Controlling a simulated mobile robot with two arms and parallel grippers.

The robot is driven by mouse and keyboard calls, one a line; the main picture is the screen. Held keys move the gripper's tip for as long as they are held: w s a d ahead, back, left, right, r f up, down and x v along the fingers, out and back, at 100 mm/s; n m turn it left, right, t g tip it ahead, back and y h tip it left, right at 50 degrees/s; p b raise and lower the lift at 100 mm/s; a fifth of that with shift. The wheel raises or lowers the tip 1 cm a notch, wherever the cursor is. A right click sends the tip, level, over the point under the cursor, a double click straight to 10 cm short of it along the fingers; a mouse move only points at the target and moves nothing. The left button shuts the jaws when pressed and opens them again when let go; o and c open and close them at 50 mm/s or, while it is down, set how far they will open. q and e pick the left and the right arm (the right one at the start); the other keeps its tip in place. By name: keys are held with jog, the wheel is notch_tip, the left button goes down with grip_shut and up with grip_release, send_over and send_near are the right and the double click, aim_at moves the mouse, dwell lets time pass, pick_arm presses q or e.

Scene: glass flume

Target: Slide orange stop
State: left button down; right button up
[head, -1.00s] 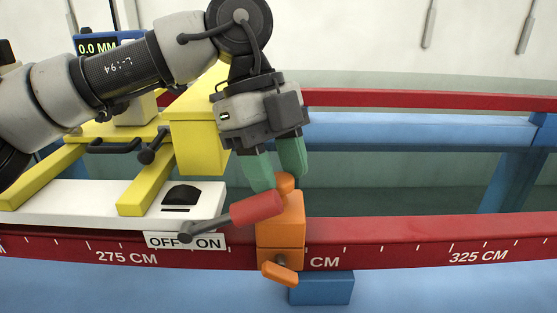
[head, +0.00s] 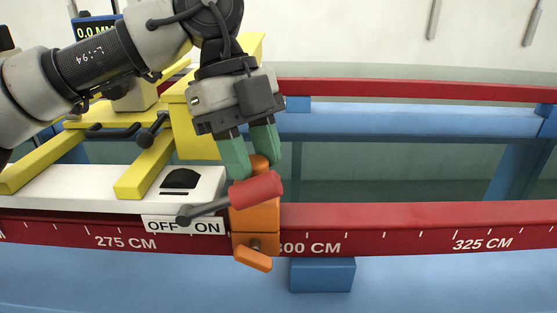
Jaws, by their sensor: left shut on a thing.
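The orange stop (head: 256,222) sits on the red rail (head: 365,220), just left of the 300 CM mark. Its rounded top knob (head: 260,163) is between the green fingers of my left gripper (head: 252,165), which is shut on it. A small orange lever (head: 253,259) sticks out at the stop's lower front. A red-handled lever (head: 255,190) crosses in front of the stop's upper part. My right gripper is not in view.
The white plate (head: 100,187) with the OFF ON label (head: 184,225) stands close left of the stop. Yellow frame bars (head: 145,170) lie behind it. The red rail to the right is clear. A blue block (head: 323,274) sits below the rail.

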pick_arm(q)
jog(key=shift+a+r, duration=0.1)
jog(key=shift+a, duration=0.6)
jog(key=c, duration=1)
grip_release()
jog(key=shift+d, duration=0.1)
jog(key=shift+c, duration=0.2)
jog(key=shift+d, duration=0.1)
jog(key=shift+w+a+r, duration=0.2)
jog(key=shift+r, duration=0.25)
jog(key=b+v, duration=0.1)
jog(key=v, duration=0.8)
jog(key=shift+r+b, duration=0.4)
